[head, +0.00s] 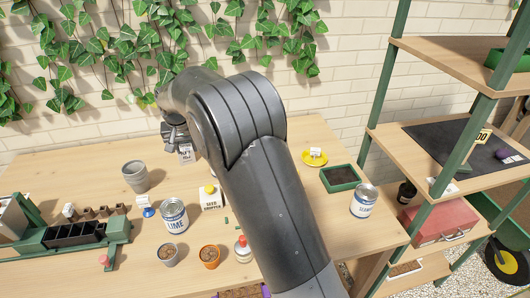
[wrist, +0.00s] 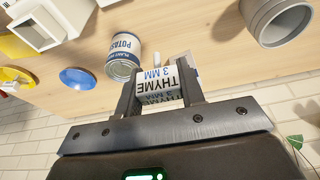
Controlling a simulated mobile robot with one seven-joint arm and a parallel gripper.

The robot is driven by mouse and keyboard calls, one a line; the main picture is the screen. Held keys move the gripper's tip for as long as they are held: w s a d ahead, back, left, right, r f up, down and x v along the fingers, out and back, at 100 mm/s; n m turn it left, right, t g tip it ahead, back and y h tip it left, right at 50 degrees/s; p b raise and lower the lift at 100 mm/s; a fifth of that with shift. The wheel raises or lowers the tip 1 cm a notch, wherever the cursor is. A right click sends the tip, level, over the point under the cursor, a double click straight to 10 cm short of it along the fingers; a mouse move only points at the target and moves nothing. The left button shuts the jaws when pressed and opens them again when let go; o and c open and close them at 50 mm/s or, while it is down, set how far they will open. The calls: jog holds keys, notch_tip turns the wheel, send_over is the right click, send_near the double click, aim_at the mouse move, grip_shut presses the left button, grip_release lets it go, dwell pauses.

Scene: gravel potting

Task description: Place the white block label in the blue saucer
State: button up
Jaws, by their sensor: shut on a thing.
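My gripper (wrist: 160,95) is shut on a white block label (wrist: 157,84) printed "THYME 3 MM". In the head view my gripper (head: 175,132) is at the back of the bench near the wall, with the label (head: 186,154) below it. The blue saucer (wrist: 78,78) lies flat and looks empty, to the left of the label in the wrist view and apart from it. My arm appears to hide the saucer in the head view.
A potash can (wrist: 123,55) stands between the saucer and my gripper in the wrist view. A yellow saucer (head: 313,162) holds a white block. Shelving is at right.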

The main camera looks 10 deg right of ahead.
jog(key=w+d+m+h, duration=0.15)
jog(key=w+d, duration=0.25)
jog(key=d, duration=1.6)
jog(key=w+d+m, duration=0.3)
jog(key=d, duration=1.6)
jog(key=w+a+f, duration=0.2)
jog(key=a+f, duration=0.1)
jog(key=f, duration=0.1)
jog(key=w+a+f, duration=0.2)
jog(key=f, duration=0.2)
jog(key=w+a+f, duration=0.2)
jog(key=a+f, duration=0.1)
jog(key=shift+w+a+f, duration=0.3)
jog(key=shift+a+f, duration=0.05)
jog(key=shift+f, duration=0.05)
jog(key=shift+w+a+f, duration=0.25)
jog(key=shift+a+f, duration=0.05)
jog(key=shift+f, duration=1.85)
jog(key=shift+f, duration=0.2)
jog(key=o, duration=0.7)
jog(key=shift+o, duration=0.3)
